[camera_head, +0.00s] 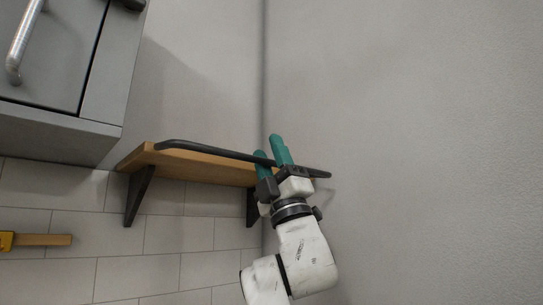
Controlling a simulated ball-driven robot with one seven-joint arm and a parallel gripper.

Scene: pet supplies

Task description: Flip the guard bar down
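The guard bar (215,151) is a thin dark rail along the front of a wooden shelf (195,165). It sits slightly above the board and bends at its left end. My gripper (268,146), with two teal fingers, is at the right part of the bar, near the shelf's right end. The fingers are apart with a gap between them. The bar crosses the picture at the fingers, and its right end shows beyond them. I cannot tell whether the fingers touch it. The gripper hides part of the bar and shelf.
Dark brackets (137,196) hold the shelf against a tiled wall (180,232). A grey cabinet (60,135) with a metal handle hangs at the upper left. A yellow and wooden object (40,240) is at the lower left. A plain wall (420,120) stands close on the right.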

